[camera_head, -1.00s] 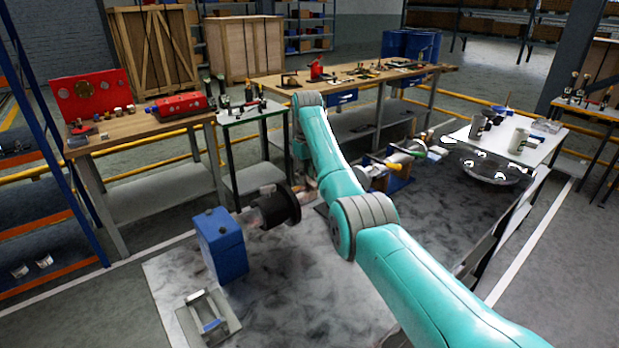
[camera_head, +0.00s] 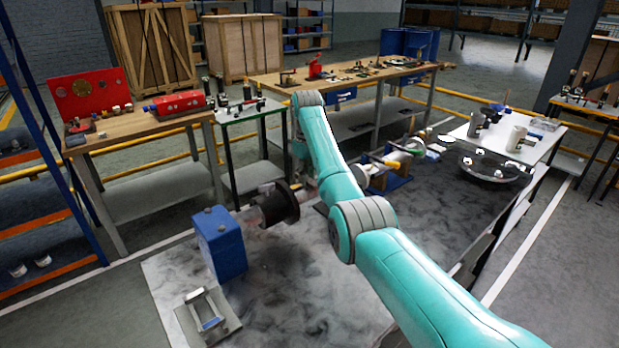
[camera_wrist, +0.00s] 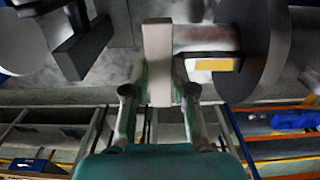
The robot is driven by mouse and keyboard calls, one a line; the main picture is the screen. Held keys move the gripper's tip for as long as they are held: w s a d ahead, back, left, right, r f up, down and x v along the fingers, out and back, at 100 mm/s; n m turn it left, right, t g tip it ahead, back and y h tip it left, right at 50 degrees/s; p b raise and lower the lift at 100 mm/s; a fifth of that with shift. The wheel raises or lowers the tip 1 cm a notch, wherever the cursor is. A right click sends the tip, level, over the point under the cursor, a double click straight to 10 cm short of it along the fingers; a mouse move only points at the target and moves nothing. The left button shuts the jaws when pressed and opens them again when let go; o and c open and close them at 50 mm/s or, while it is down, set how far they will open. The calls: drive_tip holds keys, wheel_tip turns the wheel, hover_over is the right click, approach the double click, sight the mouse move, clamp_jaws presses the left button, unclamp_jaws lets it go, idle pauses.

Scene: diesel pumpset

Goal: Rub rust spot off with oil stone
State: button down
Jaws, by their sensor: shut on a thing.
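A pale, long rectangular block (camera_wrist: 157,60), likely the oil stone, stands out between the fingers of my gripper (camera_wrist: 157,92) in the wrist view. The gripper is shut on its lower end. Right beside the block, a metal shaft (camera_wrist: 205,34) carries a reddish-brown stain (camera_wrist: 192,33). The block's right side seems close to or against the shaft's end; I cannot tell if they touch. In the head view the shaft area (camera_head: 249,214) with a black round flange (camera_head: 280,205) lies left of my arm. My gripper and the block are hidden or too small there.
In the wrist view a large dark disc (camera_wrist: 262,45) stands right of the shaft, and a dark bracket (camera_wrist: 82,42) to the left. In the head view a blue block (camera_head: 220,243) and a grey frame (camera_head: 207,314) stand on the stained floor plate. Workbenches line the back.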

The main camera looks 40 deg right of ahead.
drive_tip(key=shift+w, duration=0.3)
drive_tip(key=shift+f, duration=0.1)
drive_tip(key=shift+s, duration=0.15)
drive_tip(key=shift+s, duration=1.05)
drive_tip(key=shift+w, duration=1.2)
drive_tip(key=shift+s, duration=0.1)
drive_tip(key=shift+s, duration=1.1)
drive_tip(key=shift+w+r, duration=0.15)
drive_tip(key=shift+r, duration=0.05)
drive_tip(key=shift+w+f, duration=0.15)
drive_tip(key=shift+w, duration=0.9)
